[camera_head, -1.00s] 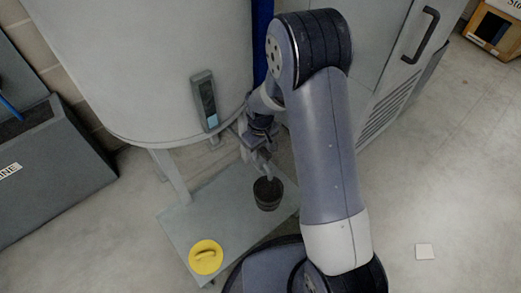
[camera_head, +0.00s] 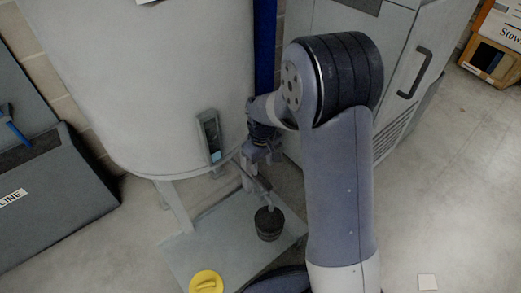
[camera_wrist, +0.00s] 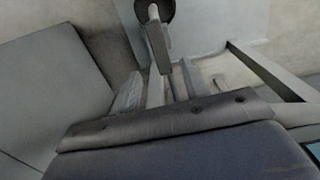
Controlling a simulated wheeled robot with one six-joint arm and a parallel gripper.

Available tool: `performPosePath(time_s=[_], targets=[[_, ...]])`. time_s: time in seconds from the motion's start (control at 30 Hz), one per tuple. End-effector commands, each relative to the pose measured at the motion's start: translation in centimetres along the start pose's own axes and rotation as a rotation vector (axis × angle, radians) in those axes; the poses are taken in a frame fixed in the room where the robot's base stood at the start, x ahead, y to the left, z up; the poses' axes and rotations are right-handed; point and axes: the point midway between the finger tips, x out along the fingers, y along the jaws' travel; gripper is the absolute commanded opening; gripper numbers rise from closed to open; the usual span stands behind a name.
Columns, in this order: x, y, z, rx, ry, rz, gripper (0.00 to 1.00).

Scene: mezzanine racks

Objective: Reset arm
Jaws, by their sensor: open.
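My gripper (camera_head: 256,176) is open beside the lower edge of the big pale tank (camera_head: 145,85), behind and above a dark round pot (camera_head: 269,223). The pot stands upright on a grey low platform (camera_head: 205,245). In the wrist view the open fingers (camera_wrist: 160,88) show at the middle, with a thin grey bar between or just beyond them. The bar runs up towards a black round shape (camera_wrist: 154,10), cut by the top edge. I cannot tell whether the bar touches the fingers.
A yellow round lid with a handle (camera_head: 206,283) lies at the platform's front. A small device with a screen (camera_head: 210,138) is on the tank's side. A grey cabinet (camera_head: 395,60) stands behind my arm.

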Motion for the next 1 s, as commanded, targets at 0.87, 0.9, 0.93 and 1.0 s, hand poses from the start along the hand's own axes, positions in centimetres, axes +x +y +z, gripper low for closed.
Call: performPosePath(time_s=[0.87, 0.9, 0.93, 1.0], targets=[[10.8, 0.0, 0.0, 0.022, 0.0, 0.0, 0.44], [10.8, 0.0, 0.0, 0.027, 0.0, 0.0, 0.44], [10.8, 0.0, 0.0, 0.03, 0.0, 0.0, 0.44], [10.8, 0.0, 0.0, 0.033, 0.0, 0.0, 0.44]])
